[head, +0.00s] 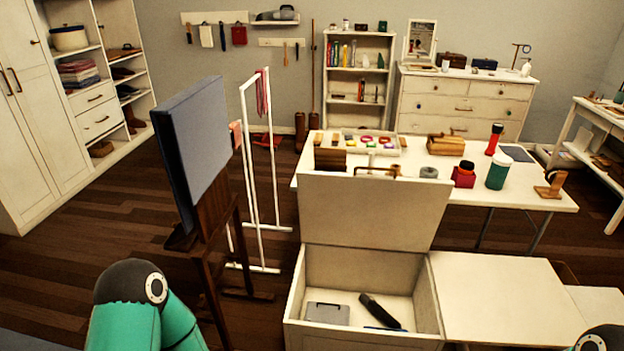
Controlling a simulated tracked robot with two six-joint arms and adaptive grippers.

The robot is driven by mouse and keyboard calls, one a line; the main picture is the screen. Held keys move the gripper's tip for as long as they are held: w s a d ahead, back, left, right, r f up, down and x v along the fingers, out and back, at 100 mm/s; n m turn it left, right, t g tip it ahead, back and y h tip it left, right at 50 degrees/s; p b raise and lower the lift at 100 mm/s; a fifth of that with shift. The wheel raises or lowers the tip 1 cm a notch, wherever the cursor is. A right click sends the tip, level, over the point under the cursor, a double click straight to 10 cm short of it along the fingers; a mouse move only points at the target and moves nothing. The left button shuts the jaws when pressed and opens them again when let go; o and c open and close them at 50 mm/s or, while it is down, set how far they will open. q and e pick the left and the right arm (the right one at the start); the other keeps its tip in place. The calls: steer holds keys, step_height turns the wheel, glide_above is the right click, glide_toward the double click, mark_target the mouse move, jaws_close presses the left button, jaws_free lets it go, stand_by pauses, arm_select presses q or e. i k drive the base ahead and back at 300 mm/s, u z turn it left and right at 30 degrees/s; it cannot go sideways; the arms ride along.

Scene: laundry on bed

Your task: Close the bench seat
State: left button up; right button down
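The storage bench (295,309) stands in the lower middle of the head view. Its seat lid (367,211) is raised nearly upright at the back edge, so the compartment is open. Inside lie a grey box (327,313) and a dark cylindrical item (381,310). A flat closed section (505,299) adjoins it on the right. My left arm shows at the lower left, but its gripper is out of frame. Only a small piece of my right arm shows at the lower right corner, and its gripper is out of frame.
An easel with a grey-blue canvas (203,140) stands left of the bench. A white garment rack (256,165) is behind it. A white table (537,195) with jars, bottles and boxes stands behind the raised lid, close to it.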

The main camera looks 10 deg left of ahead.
mark_target(400, 213)
steer(key=k, duration=0.8)
steer(key=u, duration=0.4)
steer(key=i, duration=0.75)
steer(key=u, duration=0.65)
steer(key=i, duration=0.8)
steer(key=z, duration=0.35)
